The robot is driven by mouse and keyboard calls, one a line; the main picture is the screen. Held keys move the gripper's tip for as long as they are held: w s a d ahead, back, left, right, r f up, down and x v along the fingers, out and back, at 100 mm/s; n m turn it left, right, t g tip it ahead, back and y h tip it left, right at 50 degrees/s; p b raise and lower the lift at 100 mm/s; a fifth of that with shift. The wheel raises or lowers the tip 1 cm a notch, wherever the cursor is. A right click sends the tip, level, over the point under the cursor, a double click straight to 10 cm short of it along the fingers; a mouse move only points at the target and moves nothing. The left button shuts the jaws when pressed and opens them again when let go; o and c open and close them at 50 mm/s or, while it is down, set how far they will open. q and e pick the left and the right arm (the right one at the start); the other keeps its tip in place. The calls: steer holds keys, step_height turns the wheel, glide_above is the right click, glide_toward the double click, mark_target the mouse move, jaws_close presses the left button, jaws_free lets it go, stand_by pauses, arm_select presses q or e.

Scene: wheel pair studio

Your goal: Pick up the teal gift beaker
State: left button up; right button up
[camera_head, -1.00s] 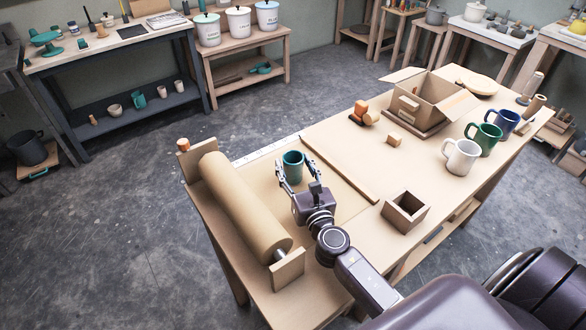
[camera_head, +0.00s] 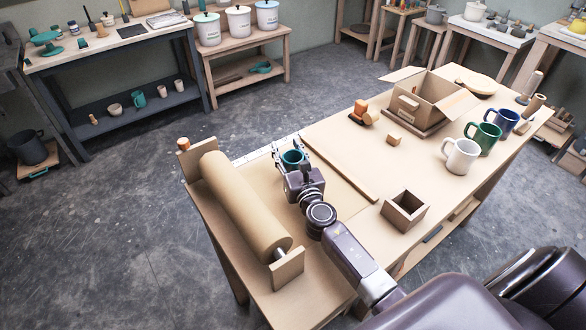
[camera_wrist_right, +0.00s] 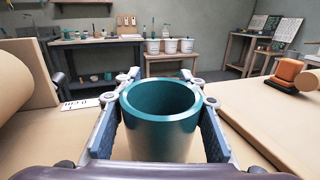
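The teal gift beaker (camera_head: 292,157) stands upright on the work table, near its far left edge beside the roll. In the right wrist view the beaker (camera_wrist_right: 160,125) sits in the middle, its open rim towards me, its lower part paler. My right gripper (camera_head: 290,153) reaches around it, one finger on each side. In the wrist view the finger pads stand close to the beaker's walls with what looks like a narrow gap, so the gripper looks open. Whether a pad touches is hard to tell. My left gripper is not in view.
A large paper roll (camera_head: 240,208) lies left of my right arm. A wooden strip (camera_head: 340,168) lies to the right. Further right are a square wooden box (camera_head: 404,210), white (camera_head: 461,156), green (camera_head: 484,138) and blue (camera_head: 507,121) mugs, and an open carton (camera_head: 440,95).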

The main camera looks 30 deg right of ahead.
jaws_close()
steer(key=shift+r, duration=0.2)
stand_by(0.4)
